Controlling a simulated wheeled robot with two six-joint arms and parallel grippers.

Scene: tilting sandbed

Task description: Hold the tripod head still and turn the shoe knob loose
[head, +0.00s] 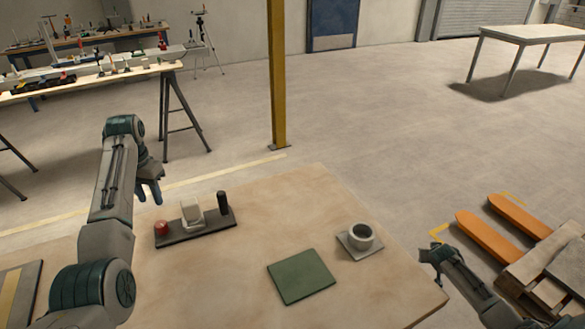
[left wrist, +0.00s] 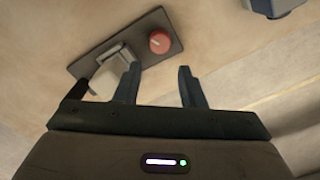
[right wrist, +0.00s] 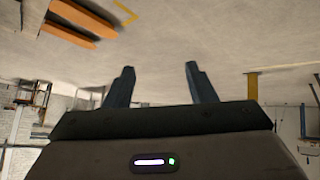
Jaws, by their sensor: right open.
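The tripod head is a pale grey block (head: 192,212) on a dark base plate (head: 206,231), with an upright black handle (head: 223,203) at its right end. A red knob (head: 161,228) sits at the plate's left end. In the left wrist view I see the red knob (left wrist: 160,42), the grey block (left wrist: 114,72) and the black handle (left wrist: 75,92). My left gripper (head: 149,194) is open and empty, above and beyond the plate's left end. My right gripper (head: 434,252) is open and empty, off the table's right edge; its fingers show in the right wrist view (right wrist: 158,88).
On the table (head: 345,290) lie a green mat (head: 302,276) and a grey ring-shaped cup (head: 361,236) on a square plate. A yellow post (head: 277,75) stands behind the table. A pallet with orange forks (head: 518,217) is at the right. The table between plate and cup is clear.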

